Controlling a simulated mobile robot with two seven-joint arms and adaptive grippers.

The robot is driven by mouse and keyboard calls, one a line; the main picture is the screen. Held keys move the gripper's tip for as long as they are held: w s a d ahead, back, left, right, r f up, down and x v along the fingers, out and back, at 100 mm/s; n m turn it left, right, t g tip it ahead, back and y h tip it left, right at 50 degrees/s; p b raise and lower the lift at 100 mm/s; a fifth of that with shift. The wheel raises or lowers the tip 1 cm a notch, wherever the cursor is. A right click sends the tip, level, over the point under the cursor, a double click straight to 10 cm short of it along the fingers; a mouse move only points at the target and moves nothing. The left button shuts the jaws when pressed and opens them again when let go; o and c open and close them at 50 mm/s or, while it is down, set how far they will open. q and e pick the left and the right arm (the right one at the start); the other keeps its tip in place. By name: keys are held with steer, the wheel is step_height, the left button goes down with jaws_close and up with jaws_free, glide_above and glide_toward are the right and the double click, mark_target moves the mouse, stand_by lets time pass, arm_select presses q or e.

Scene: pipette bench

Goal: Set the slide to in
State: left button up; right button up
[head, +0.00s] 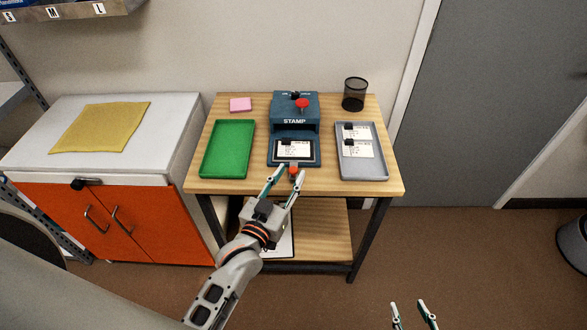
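The blue stamp machine (294,106) stands on the wooden table, with a red knob on top and the word STAMP on its front. Its slide (273,160) sticks out toward me and bears a white card (293,149) with a black clip. A small red-orange knob (294,171) is at the slide's front edge. My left gripper (290,171) is open at this front knob, which shows between its fingertips; I cannot tell whether they touch it. My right gripper (413,304) is open and empty at the bottom, well away from the table.
A green tray (208,168), empty, lies left of the machine. A grey tray (371,171) with two clipped cards lies right of it. A pink pad (240,105) and a black mesh cup (355,94) stand at the back. A clipboard lies on the lower shelf (325,240).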

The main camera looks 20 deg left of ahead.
mark_target(294, 154)
arm_select(q)
steer(key=shift+w+d, duration=0.2)
steer(key=shift+w, duration=1.45)
jaws_close()
steer(key=w, duration=0.2)
steer(key=w+a, duration=0.1)
steer(key=w, duration=0.2)
steer(key=w+a, duration=0.1)
steer(key=w, duration=0.1)
steer(key=shift+w+p, duration=0.2)
steer(key=shift+p, duration=0.15)
jaws_free()
